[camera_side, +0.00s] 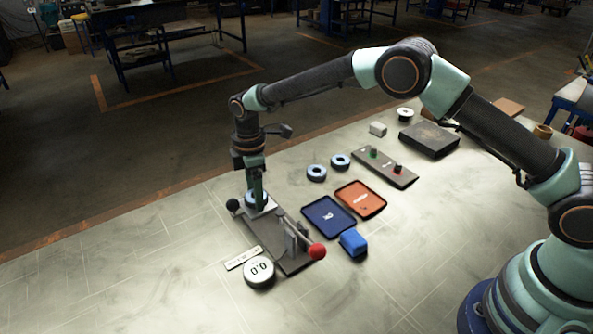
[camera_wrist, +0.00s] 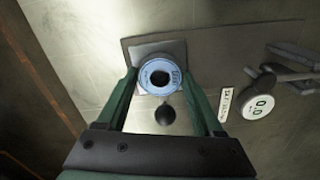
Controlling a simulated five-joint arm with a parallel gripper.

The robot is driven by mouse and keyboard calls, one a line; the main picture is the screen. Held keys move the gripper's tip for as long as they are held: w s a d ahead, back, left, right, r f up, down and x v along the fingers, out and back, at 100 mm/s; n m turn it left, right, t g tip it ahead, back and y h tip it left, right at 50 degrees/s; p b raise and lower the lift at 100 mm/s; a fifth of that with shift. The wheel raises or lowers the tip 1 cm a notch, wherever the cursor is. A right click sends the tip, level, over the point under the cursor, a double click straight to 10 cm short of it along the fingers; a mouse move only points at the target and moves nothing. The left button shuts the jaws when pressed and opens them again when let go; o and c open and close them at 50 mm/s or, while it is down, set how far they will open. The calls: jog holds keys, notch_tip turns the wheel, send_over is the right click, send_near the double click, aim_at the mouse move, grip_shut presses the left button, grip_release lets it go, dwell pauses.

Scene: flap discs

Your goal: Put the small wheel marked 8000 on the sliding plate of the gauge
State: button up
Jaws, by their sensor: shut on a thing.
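A small wheel with a light blue ring and dark centre (camera_wrist: 159,74) is between the fingers of my gripper (camera_wrist: 160,77); its marking is too small to read. The pale sliding plate (camera_wrist: 150,50) of the gauge lies right under the wheel. In the side view the wheel (camera_side: 256,198) is at or just above the plate (camera_side: 264,211), and I cannot tell whether they touch. My gripper (camera_side: 257,192) points down and is shut on the wheel. The gauge has a dark base (camera_side: 296,266), a red knob (camera_side: 317,252), a black knob (camera_side: 233,205) and a round dial reading 0.0 (camera_side: 259,270).
Two more blue-ringed wheels, one nearer (camera_side: 317,173) and one farther (camera_side: 340,161), lie behind a blue tray (camera_side: 328,214) and an orange tray (camera_side: 361,198). A blue block (camera_side: 353,243) sits beside the gauge. A grey board (camera_side: 385,167) and dark box (camera_side: 428,139) lie farther back.

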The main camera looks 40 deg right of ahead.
jog(key=shift+f, duration=0.2)
jog(key=o, duration=1.4)
jog(key=shift+o, duration=0.2)
notch_tip(320, 180, up, 7)
